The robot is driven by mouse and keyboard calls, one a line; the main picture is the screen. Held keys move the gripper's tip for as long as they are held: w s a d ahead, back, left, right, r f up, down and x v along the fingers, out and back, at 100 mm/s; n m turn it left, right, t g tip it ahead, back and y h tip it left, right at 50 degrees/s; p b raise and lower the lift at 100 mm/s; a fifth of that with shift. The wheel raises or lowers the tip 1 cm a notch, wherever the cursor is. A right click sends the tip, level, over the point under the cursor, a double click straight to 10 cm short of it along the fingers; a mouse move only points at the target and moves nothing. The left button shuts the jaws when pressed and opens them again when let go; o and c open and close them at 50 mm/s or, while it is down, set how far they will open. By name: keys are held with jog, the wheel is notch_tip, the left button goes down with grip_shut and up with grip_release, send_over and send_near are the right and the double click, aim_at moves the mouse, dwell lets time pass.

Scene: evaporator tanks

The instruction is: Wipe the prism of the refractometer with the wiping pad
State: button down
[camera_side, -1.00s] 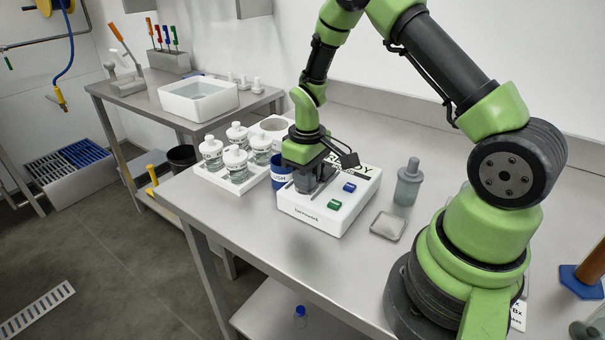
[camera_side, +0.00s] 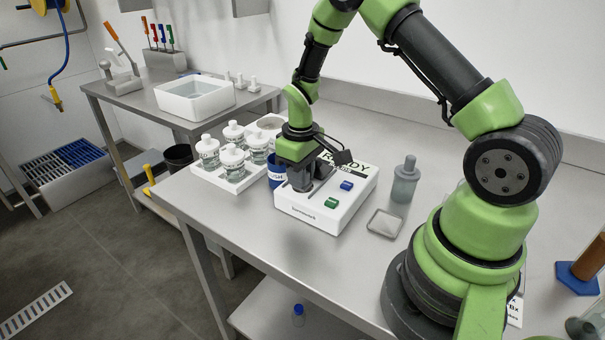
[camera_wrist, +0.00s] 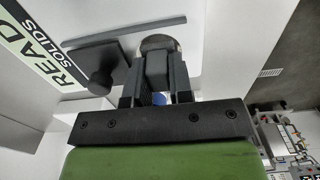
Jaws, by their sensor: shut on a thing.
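The refractometer (camera_side: 322,212) is a white box with a READY display, a blue button and a green button, standing on the steel table. My gripper (camera_side: 301,184) points down over its left part, close to the top face. In the wrist view my gripper (camera_wrist: 156,92) is shut on a grey block, the wiping pad (camera_wrist: 156,68). A round grey metal disc, apparently the prism (camera_wrist: 158,42), shows partly just beyond the pad. The pad covers the rest of it, and I cannot tell whether they touch. A dark flap with a knob (camera_wrist: 98,65) lies beside it.
A white rack (camera_side: 232,184) with several white-capped bottles and a blue cup (camera_side: 275,172) stand left of the refractometer. A shallow square dish (camera_side: 385,223) and a grey bottle (camera_side: 405,180) stand to its right. The table front is clear.

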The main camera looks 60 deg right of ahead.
jog(key=shift+w, duration=0.55)
jog(key=shift+s, duration=1.15)
jog(key=shift+r, duration=4.2)
